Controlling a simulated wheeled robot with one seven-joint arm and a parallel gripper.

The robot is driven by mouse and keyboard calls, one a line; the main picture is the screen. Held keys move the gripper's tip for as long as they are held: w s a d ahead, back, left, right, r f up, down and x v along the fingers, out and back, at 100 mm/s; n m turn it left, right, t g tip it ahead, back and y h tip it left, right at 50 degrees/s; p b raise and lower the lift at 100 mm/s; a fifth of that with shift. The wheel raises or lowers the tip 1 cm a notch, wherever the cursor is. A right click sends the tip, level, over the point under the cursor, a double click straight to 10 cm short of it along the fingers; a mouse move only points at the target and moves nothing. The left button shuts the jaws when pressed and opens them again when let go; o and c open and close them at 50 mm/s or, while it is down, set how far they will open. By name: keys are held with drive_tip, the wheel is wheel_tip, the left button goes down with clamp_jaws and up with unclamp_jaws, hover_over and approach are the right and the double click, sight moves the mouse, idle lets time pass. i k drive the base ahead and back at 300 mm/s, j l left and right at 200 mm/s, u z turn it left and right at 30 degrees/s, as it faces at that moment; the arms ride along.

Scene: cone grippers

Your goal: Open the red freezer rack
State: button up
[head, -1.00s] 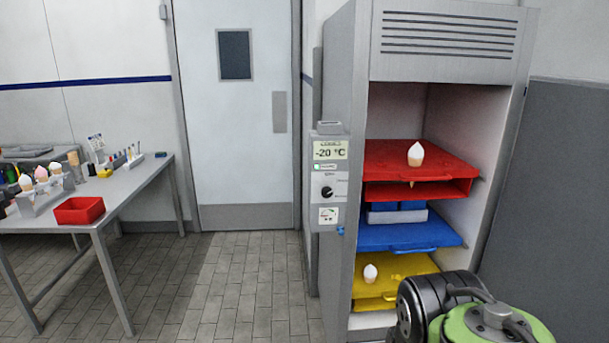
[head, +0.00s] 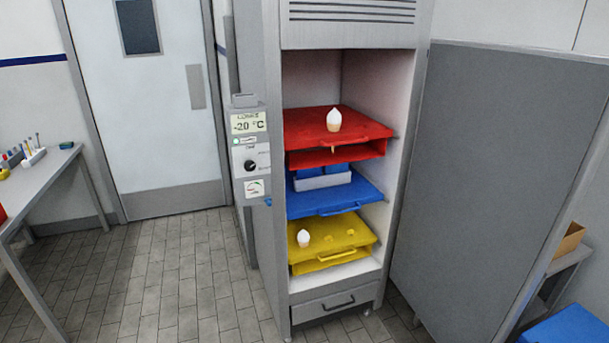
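The red freezer rack (head: 305,124) is the top one in the open freezer cabinet (head: 272,190), in the head view. It has a handle along its front edge (head: 357,140). A cone with white ice cream (head: 334,120) stands in the rack, its tip showing below the rack's top plate. The red rack sits inside the cabinet above the blue rack (head: 310,201). My gripper and arm are not in view.
The yellow rack (head: 345,225) below holds another white-topped cone (head: 303,238). The freezer door (head: 490,170) stands open at the right. A table (head: 48,165) stands at the left. Tiled floor (head: 180,265) is free in front of the closed room door (head: 150,110). A blue box (head: 568,328) is at the lower right.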

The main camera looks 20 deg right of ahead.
sight(303, 127)
drive_tip(key=i, duration=0.85)
drive_tip(key=i+l, duration=0.1)
drive_tip(key=i, duration=0.75)
drive_tip(key=j+u, duration=0.05)
